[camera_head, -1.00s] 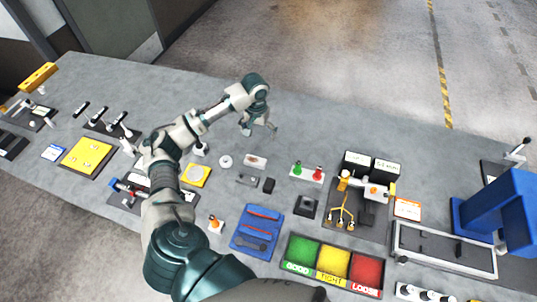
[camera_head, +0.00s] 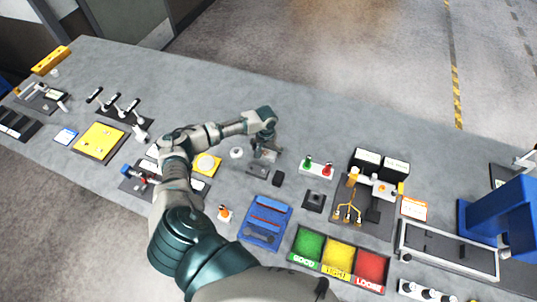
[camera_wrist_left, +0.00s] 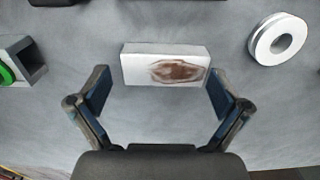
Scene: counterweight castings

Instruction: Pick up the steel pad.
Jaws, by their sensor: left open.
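The steel pad appears to be a pale rectangular block with a brown rusty patch; in the left wrist view the steel pad (camera_wrist_left: 135,68) lies just beyond and between my fingertips. My left gripper (camera_wrist_left: 158,92) is open and empty, one finger towards each end of the block. In the head view the left gripper (camera_head: 267,153) is over the block, largely hiding it. Contact cannot be told. My right gripper is not in view.
A white ring (camera_head: 236,153) lies left of the gripper. The bench behind the gripper is clear.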

